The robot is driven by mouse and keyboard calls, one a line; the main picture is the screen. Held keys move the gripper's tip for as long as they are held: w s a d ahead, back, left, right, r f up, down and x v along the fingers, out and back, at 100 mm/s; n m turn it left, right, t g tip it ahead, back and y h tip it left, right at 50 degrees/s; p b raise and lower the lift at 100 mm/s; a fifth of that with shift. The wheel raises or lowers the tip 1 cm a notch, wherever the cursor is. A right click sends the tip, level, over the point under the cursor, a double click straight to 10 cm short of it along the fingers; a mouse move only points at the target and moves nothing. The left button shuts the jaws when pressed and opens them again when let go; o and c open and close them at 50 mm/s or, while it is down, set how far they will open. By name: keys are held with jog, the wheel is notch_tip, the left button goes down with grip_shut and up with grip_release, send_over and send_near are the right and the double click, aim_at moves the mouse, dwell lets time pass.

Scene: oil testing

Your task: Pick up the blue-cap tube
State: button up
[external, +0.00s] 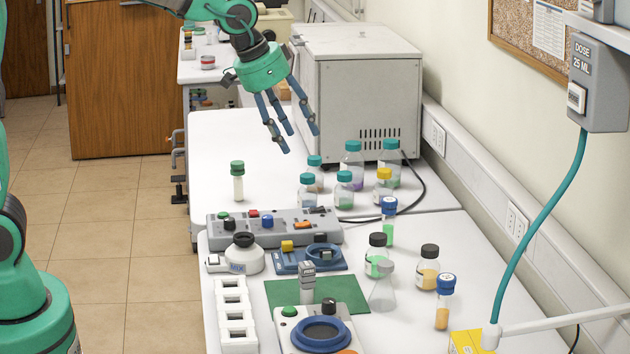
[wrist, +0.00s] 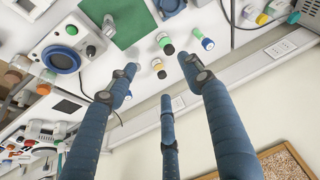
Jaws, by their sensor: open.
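Two blue-cap tubes stand upright on the bench in the external view. One with green liquid (external: 388,229) is behind the black-cap bottles, and one with orange liquid (external: 442,315) is nearer the front right. The tube with green liquid also shows in the wrist view (wrist: 200,36), beyond the fingertips. My gripper (external: 300,137) is open and empty, with its three blue fingers spread. It is high above the back of the bench, left of and behind both tubes. The fingers (wrist: 160,75) fill the lower wrist view.
Two black-cap bottles (external: 428,275) and a conical flask (external: 382,295) stand near the tubes. Several capped bottles (external: 351,175) are grouped behind. A grey box (external: 365,85) stands beyond my gripper. A white rack (external: 238,330) is at the front left.

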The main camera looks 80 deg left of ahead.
jog(key=w+a+f+p, duration=0.1)
jog(key=w+a+f, duration=0.15)
jog(key=w, duration=0.25)
jog(key=w+a+f+n+p, duration=0.1)
jog(key=w+a+f, duration=0.15)
jog(key=w, duration=0.25)
jog(key=w+a+f+p, duration=0.1)
jog(key=w+a+f, duration=0.15)
jog(key=w, duration=0.25)
jog(key=n+p, duration=0.1)
jog(key=p, duration=0.2)
send_over(387, 200)
jog(key=shift+g+y, duration=0.3)
jog(key=shift+g, duration=0.1)
jog(key=f, duration=1.1)
jog(key=shift+s+d, duration=0.3)
jog(key=shift+w+a+f, duration=0.1)
jog(key=shift+a+f, duration=0.05)
jog(key=shift+f, duration=0.15)
jog(key=shift+f, duration=0.1)
jog(key=shift+f+b, duration=0.35)
jog(key=shift+f, duration=1.85)
jog(key=shift+f, duration=0.1)
